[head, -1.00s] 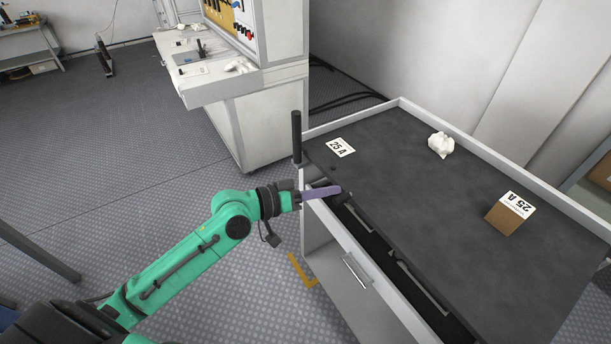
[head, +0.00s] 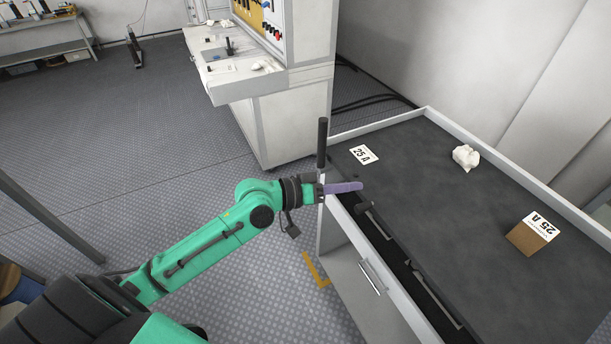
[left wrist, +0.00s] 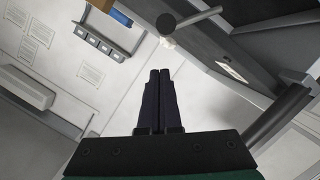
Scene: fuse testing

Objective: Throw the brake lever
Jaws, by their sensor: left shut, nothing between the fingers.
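A black upright handle (head: 322,143) stands at the near-left corner of the dark-topped table. A short dark rod with a rounded end (head: 364,207) sticks out by the table's near edge. I cannot tell for sure which is the brake lever. My left gripper (head: 360,186) is shut and empty, its purple fingers together, right of the upright handle and just above the short rod. In the left wrist view, the shut fingers (left wrist: 160,76) point toward a dark rod with a round end (left wrist: 168,22); contact is not visible. My right gripper is out of view.
The dark table (head: 430,190) has a raised pale rim. On it are a 25 A card (head: 364,154), a white lumpy object (head: 466,157) and a brown box labelled 25 A (head: 530,239). A white workbench (head: 285,110) stands behind. The floor at left is open.

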